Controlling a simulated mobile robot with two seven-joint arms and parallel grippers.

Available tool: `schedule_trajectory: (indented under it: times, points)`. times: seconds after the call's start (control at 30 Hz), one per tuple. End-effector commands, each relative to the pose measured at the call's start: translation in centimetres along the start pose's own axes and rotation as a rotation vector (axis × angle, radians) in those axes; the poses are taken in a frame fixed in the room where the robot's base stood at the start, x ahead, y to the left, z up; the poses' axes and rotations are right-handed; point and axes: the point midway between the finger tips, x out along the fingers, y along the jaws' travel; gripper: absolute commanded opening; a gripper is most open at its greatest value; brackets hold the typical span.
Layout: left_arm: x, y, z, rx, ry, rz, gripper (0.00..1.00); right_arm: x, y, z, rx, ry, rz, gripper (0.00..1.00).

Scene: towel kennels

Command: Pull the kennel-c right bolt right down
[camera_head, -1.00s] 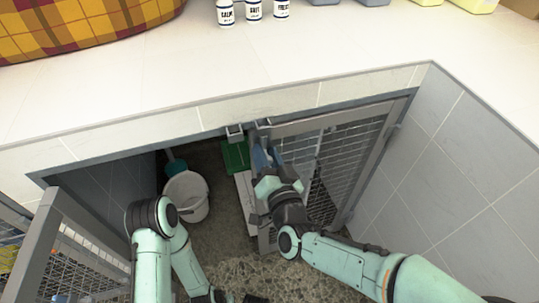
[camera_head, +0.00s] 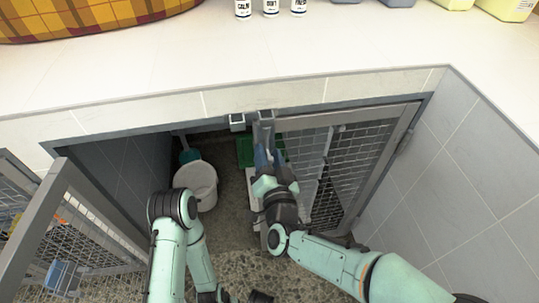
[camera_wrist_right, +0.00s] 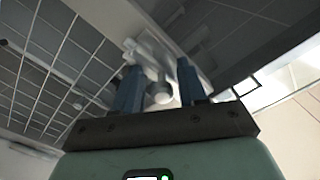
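The right kennel door (camera_head: 345,160), grey frame with wire mesh, stands under the white counter, its free edge toward the middle of the opening. My right gripper (camera_head: 262,157) is at the upper part of that free edge. In the right wrist view, its two blue fingers (camera_wrist_right: 160,88) stand apart on either side of a pale rounded knob (camera_wrist_right: 160,93), which looks like the bolt's. Blur hides whether they touch it. Small grey latch fittings (camera_head: 237,121) show at the counter's underside. My left arm reaches down at lower left; its fingers do not show.
The left kennel door (camera_head: 70,235) stands swung open at lower left. A white bucket (camera_head: 197,183) and a green item (camera_head: 245,150) are inside on the speckled floor. Bottles (camera_head: 270,8) and a plaid bed (camera_head: 80,18) are on the counter (camera_head: 250,65).

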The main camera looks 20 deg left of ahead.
Motion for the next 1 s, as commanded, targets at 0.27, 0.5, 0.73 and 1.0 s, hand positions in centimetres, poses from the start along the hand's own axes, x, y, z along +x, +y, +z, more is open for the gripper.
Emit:
schedule_trajectory:
  times: [0.27, 0.5, 0.73, 1.0]
  points:
    - [0.0, 0.1, 0.0, 0.001, 0.001, 0.001, 0.43, 0.0, 0.0, 0.0, -0.006, 0.000, -0.001, 0.46]
    - [-0.5, 0.5, -0.5, 0.007, 0.019, 0.010, 0.43, -2.1, -0.1, -0.1, -0.007, -0.001, -0.001, 0.46]
    - [-1.5, 1.5, -1.7, 0.022, 0.067, 0.030, 0.43, -7.2, -0.1, -0.1, -0.007, -0.002, -0.001, 0.46]
    - [-2.4, 2.5, -2.7, 0.033, 0.107, 0.048, 0.43, -12.1, 0.0, 0.0, -0.005, -0.002, 0.000, 0.46]
